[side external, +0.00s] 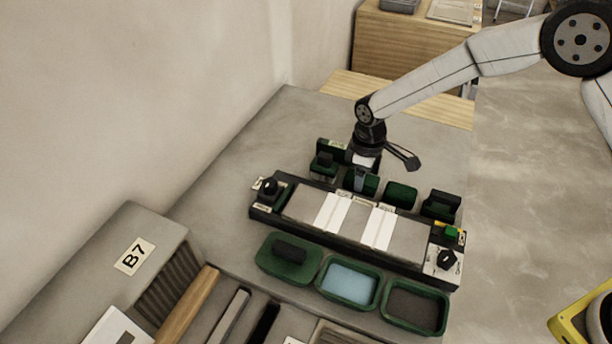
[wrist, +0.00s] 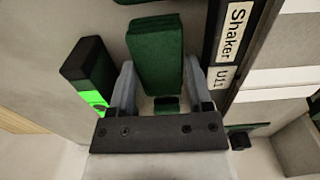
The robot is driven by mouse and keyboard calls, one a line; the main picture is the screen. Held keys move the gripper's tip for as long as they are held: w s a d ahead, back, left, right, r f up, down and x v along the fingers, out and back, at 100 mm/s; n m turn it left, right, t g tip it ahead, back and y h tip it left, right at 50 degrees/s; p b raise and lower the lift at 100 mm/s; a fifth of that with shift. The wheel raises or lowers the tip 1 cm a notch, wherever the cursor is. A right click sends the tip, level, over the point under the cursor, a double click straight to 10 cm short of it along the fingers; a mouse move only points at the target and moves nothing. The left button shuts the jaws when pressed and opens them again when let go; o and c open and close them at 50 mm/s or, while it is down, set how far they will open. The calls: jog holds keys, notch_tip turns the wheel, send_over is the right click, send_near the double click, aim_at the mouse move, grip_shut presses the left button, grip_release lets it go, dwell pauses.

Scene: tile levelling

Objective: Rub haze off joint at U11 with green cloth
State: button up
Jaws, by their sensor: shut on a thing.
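My gripper (wrist: 157,88) has its two grey fingers on either side of a dark green folded cloth (wrist: 155,50) and is shut on it. In the side external view my gripper (side external: 361,174) is at the back edge of the tile rig, with the green cloth (side external: 362,186) just below it. The black-edged rig (side external: 345,240) carries grey tiles and white strips. The wrist view shows its dark side with labels "Shaker" and "U11" (wrist: 222,78), to the right of the cloth. Haze on the joint cannot be made out.
Green blocks stand behind the rig, one on the right (side external: 400,195). In front are a green tray with a dark block (side external: 270,266), a light blue tray (side external: 350,284) and a dark grey-filled tray (side external: 415,310). A B7-labelled grey box (side external: 110,270) is at left.

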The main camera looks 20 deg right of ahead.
jog(key=shift+r, duration=3.65)
jog(key=s+a+r, duration=0.3)
jog(key=a+r, duration=0.2)
jog(key=a, duration=0.2)
jog(key=shift+s+r, duration=0.25)
jog(key=shift+s, duration=0.05)
jog(key=shift+f, duration=0.15)
jog(key=shift+f, duration=3.85)
jog(key=shift+f, duration=0.5)
jog(key=shift+s+a, duration=0.1)
jog(key=shift+a, duration=0.05)
jog(key=shift+s+a+r, duration=0.1)
jog(key=shift+s+a, duration=0.6)
